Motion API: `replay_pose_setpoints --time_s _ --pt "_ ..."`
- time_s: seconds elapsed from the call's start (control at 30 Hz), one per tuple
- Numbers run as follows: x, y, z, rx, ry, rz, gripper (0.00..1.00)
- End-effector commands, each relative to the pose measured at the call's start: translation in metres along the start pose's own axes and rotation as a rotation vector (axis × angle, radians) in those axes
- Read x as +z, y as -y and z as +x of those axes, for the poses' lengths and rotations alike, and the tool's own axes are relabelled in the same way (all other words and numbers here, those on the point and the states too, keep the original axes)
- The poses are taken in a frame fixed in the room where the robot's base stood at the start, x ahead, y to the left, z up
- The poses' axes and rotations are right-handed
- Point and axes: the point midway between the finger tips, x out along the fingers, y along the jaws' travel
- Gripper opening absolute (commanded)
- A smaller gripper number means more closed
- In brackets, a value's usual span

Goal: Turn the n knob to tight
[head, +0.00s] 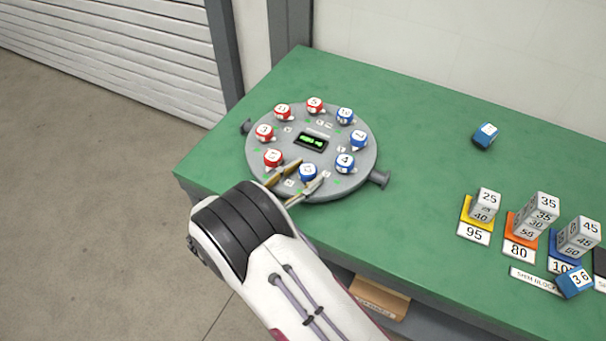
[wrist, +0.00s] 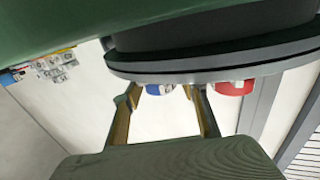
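A round grey plate (head: 262,172) on the green bench carries a ring of red and blue knobs with white numbered caps. The task's "n" knob cannot be singled out by its label. My gripper (head: 311,169) is open at the plate's front edge. Its two fingers lie either side of the front blue knob (head: 307,173); I cannot tell whether they touch it. In the wrist view this blue knob (wrist: 160,90) shows between the spread fingers (wrist: 167,88). A red knob (head: 273,158) is just left of the fingers; a red knob also shows in the wrist view (wrist: 235,87).
A small display (head: 311,141) with green characters sits mid-plate. Grey stubs (head: 380,179) stick out at its sides. Stacks of numbered blocks (head: 535,220) stand on the right of the green bench (head: 420,130), with a loose blue block (head: 485,136) behind. The bench between is clear.

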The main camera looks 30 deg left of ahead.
Motion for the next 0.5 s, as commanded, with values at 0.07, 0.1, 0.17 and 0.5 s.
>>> replay_pose_setpoints --time_s 0.07,0.1,0.17,0.5 --pt "0.0000 0.0000 -0.0001 0.000 0.000 0.000 0.17" --pt "0.0000 0.0000 -0.0001 0.000 0.000 0.000 0.10" --pt "0.0000 0.0000 -0.0001 0.000 0.000 0.000 0.10" --pt "-0.0003 0.0012 0.0005 0.035 -0.003 0.003 0.10"
